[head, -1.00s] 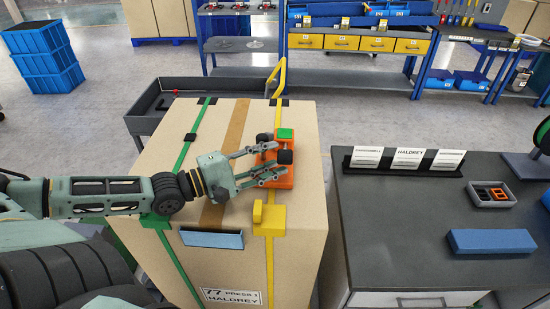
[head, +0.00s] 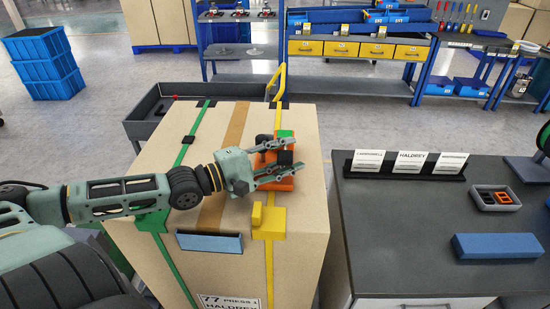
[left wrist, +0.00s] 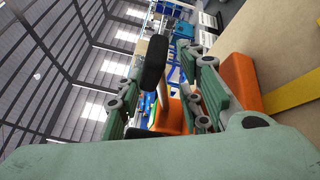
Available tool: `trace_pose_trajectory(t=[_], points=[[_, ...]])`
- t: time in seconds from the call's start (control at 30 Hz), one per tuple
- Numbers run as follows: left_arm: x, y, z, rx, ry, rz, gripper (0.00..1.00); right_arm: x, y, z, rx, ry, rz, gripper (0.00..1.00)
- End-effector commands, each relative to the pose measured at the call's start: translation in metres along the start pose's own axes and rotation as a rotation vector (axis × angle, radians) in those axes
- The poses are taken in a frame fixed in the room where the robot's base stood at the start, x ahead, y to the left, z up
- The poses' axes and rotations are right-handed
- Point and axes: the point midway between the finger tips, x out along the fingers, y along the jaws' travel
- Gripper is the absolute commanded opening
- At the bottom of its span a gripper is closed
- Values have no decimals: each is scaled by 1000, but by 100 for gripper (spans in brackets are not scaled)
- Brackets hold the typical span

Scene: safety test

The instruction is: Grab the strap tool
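The strap tool (head: 284,185) is orange with a green top and black parts. It sits on the yellow strap (head: 269,255) near the far right of the cardboard box top (head: 309,200). My left gripper (head: 297,154) reaches over it from the left, fingers apart, one toward its far side and one toward its near side. I cannot tell whether the fingers touch the tool. My right gripper is not in view.
A green strap (head: 187,150) crosses the box top on the left. A yellow corner piece (head: 268,222) stands in front of the tool. To the right is a dark table (head: 390,230) with label cards, a small tray (head: 494,197) and a blue block (head: 495,245).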

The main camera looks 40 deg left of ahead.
Motion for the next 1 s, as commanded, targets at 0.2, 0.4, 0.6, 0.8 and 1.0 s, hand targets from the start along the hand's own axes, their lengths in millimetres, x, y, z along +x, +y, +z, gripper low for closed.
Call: trace_pose_trajectory(t=[0.2, 0.4, 0.6, 0.8, 1.0], points=[[0, 0, 0, 0, 0, 0, 15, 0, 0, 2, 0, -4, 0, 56], [0, -1, 0, -1, 0, -1, 0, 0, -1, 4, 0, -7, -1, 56], [0, -2, 0, -3, 1, -3, 0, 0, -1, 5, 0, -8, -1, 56], [-1, -3, 0, -6, 1, -5, 0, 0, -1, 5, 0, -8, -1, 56], [0, -1, 1, -5, -1, -2, 0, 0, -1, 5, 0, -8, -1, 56]])
